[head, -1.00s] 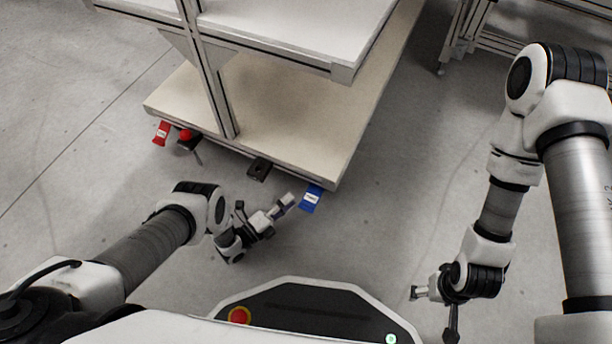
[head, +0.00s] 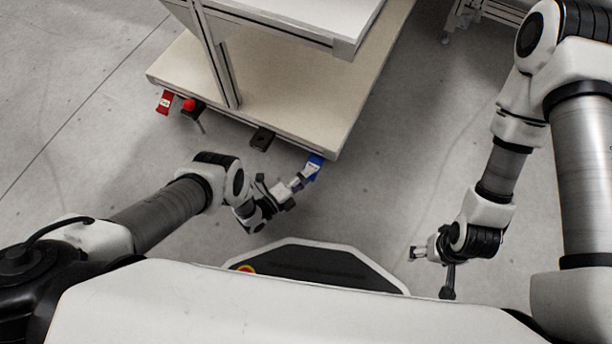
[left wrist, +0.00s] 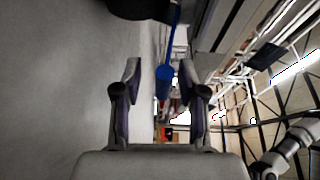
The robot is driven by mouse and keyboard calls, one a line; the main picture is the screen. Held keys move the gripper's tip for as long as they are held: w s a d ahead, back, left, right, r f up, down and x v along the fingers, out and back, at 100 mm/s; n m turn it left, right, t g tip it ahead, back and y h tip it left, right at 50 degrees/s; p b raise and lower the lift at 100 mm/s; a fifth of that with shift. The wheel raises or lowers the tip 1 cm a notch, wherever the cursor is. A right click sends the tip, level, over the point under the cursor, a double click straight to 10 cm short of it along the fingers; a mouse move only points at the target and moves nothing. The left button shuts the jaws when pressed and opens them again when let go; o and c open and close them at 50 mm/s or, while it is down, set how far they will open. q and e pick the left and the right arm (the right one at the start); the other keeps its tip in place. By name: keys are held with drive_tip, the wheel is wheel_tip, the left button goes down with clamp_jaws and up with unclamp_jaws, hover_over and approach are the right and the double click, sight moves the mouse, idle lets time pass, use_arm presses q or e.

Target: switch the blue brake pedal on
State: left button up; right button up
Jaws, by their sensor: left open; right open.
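The blue brake pedal (head: 314,166) sticks out from the front right corner of the cart's lower shelf. My left gripper (head: 301,182) is close to it, just below and to its left in the head view; I cannot tell whether they touch. In the left wrist view the blue pedal (left wrist: 165,73) shows between and beyond the two fingers of the left gripper (left wrist: 161,85), which stand apart with nothing between them. My right gripper (head: 415,253) is open and empty, well to the right, over the floor.
The cart's lower shelf (head: 290,110) has a red pedal (head: 165,102), a red button (head: 189,104) and a black block (head: 262,138) along its front edge. An upper shelf (head: 300,15) overhangs it. The floor (head: 400,190) right of the cart is clear.

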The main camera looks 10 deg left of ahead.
use_arm(q)
clamp_jaws()
drive_tip(key=f+h+b, duration=0.1)
drive_tip(key=b, duration=0.2)
drive_tip(key=shift+f+t, duration=0.25)
drive_tip(key=shift+t, duration=0.15)
drive_tip(key=shift+r+m, duration=0.1)
drive_tip(key=shift+m, duration=0.2)
drive_tip(key=shift+r, duration=0.15)
unclamp_jaws()
drive_tip(key=v, duration=1.2)
drive_tip(key=shift+d, duration=0.1)
